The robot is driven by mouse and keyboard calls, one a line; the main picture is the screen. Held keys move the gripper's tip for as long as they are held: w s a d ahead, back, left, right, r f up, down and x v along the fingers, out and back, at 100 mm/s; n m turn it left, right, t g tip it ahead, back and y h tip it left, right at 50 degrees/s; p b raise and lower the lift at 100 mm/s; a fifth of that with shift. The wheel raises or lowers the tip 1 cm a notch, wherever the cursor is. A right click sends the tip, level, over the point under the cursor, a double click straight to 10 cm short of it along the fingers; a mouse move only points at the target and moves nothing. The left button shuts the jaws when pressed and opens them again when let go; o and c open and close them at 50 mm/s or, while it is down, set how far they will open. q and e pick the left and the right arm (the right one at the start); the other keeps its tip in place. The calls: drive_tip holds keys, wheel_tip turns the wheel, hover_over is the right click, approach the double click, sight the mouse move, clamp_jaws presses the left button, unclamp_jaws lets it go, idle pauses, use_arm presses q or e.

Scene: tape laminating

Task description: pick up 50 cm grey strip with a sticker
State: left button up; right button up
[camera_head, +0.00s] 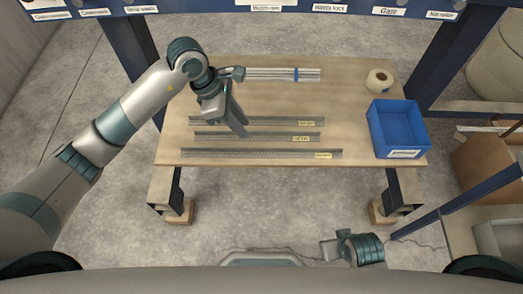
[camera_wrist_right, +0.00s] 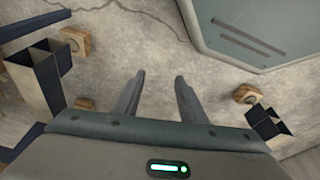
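Three grey strips, each with a yellow sticker at its right end, lie one behind another across the wooden table: a back strip (camera_head: 275,121), a middle strip (camera_head: 275,136) and a front strip (camera_head: 250,153). The front one looks longest; the sticker text is too small to read surely. My left gripper (camera_head: 240,132) points down over the left-centre of the strips, its tips by the middle strip and covering part of the back and middle ones. Whether it touches or grips a strip is unclear. My right gripper (camera_wrist_right: 158,88) is open and empty above the floor, away from the table.
A bundle of silvery bars (camera_head: 270,74) with a blue band lies at the table's back. A tape roll (camera_head: 379,79) and a blue bin (camera_head: 398,128) stand at the right. The wooden table (camera_head: 345,110) has bare room between strips and bin. Blue posts (camera_head: 440,60) flank it.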

use_arm(q)
hover_over(252, 151)
drive_tip(key=f, duration=0.5)
drive_tip(key=shift+w+a+f, duration=0.1)
drive_tip(key=shift+w+a, duration=0.05)
drive_tip(key=shift+a, duration=0.05)
drive_tip(key=shift+d+f, duration=0.1)
drive_tip(key=shift+f, duration=0.3)
use_arm(e)
drive_tip(key=shift+w+f, duration=0.4)
drive_tip(key=shift+f, duration=0.1)
